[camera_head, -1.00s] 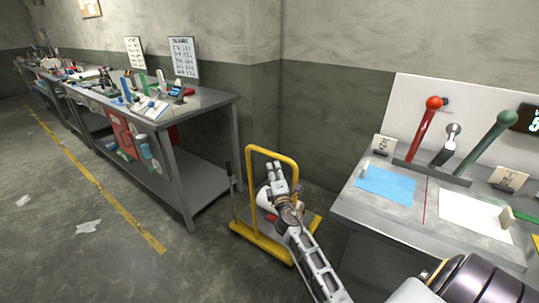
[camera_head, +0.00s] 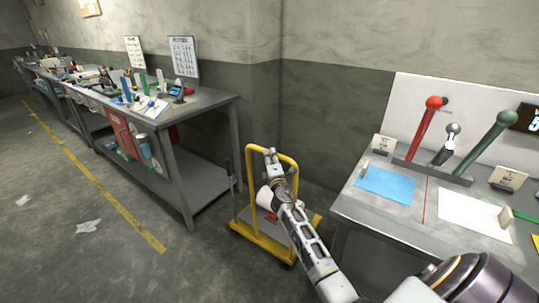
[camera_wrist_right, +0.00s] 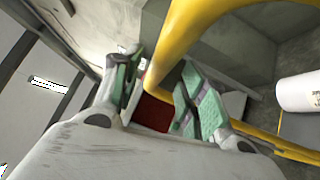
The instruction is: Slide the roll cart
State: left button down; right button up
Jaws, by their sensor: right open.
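The roll cart (camera_head: 262,240) is a low platform with a yellow frame and an upright yellow handle (camera_head: 287,160). It stands on the floor in the corner between the two benches. My right gripper (camera_head: 277,165) is at the handle, near its upper right part. In the right wrist view the yellow handle bar (camera_wrist_right: 172,45) passes close to the gripper's two green-padded fingers (camera_wrist_right: 160,95). The fingers are apart, and I cannot tell whether they touch the bar. A white roll (camera_head: 265,197) rests on the cart, partly hidden by my arm. My left gripper is not in view.
A grey workbench (camera_head: 190,105) with tools stands left of the cart. Another bench (camera_head: 400,222) with red and green levers stands on the right. The floor (camera_head: 60,190) at left is mostly open.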

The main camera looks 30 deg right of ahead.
aim_at(270, 153)
jog(key=shift+x, duration=1.65)
grip_shut()
